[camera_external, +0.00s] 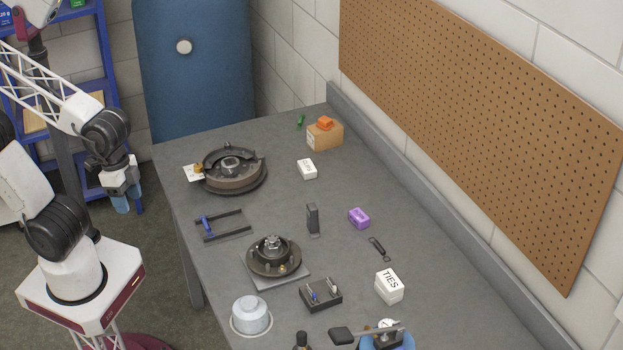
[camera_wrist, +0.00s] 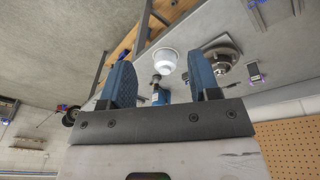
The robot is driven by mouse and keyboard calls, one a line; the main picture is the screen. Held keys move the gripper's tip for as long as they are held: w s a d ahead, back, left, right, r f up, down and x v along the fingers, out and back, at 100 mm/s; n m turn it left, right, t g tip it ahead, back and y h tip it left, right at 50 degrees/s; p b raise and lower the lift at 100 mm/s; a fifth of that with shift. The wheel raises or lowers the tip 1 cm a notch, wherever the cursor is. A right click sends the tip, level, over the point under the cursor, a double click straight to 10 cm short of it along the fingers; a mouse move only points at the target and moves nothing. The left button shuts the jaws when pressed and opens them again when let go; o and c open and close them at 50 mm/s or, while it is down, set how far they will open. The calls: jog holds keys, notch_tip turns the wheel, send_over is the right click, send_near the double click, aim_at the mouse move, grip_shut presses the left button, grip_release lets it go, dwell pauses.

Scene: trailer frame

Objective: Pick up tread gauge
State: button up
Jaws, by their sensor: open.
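My gripper (camera_external: 129,206) hangs in the air left of the workbench (camera_external: 345,185), over the floor side. In the wrist view its two blue fingers (camera_wrist: 160,62) are apart with nothing between their pads. I cannot tell for sure which item is the tread gauge. A small slim dark tool with a looped end (camera_external: 379,249) lies flat on the right part of the bench.
A pegboard wall (camera_external: 480,120) bounds the right side. Bare bench lies between items.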

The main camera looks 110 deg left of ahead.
jog(key=w+a+f+n+g+h, duration=0.15)
jog(key=w+a+n+h, duration=0.35)
jog(key=w, duration=0.6)
jog(key=n+t+h, duration=0.4)
jog(key=n, duration=1)
send_over(312, 205)
jog(key=s+d, duration=0.6)
jog(key=d, duration=0.4)
notch_tip(312, 205, down, 9)
jog(key=w+a+f+n+t, duration=0.1)
jog(key=a+f+n, duration=0.1)
jog(key=a, duration=0.2)
jog(key=w+a+f+n+t, duration=0.1)
jog(key=a+f, duration=0.1)
jog(key=a, duration=0.3)
jog(key=w+a+f+n+t, duration=0.1)
jog(key=a+f+n+t, duration=0.1)
jog(key=a, duration=0.3)
jog(key=shift+f+n, duration=0.3)
jog(key=shift+f, duration=0.3)
jog(key=shift+h, duration=0.3)
jog(key=shift+d, duration=0.1)
jog(key=shift+x, duration=1.25)
jog(key=shift+x, duration=2.6)
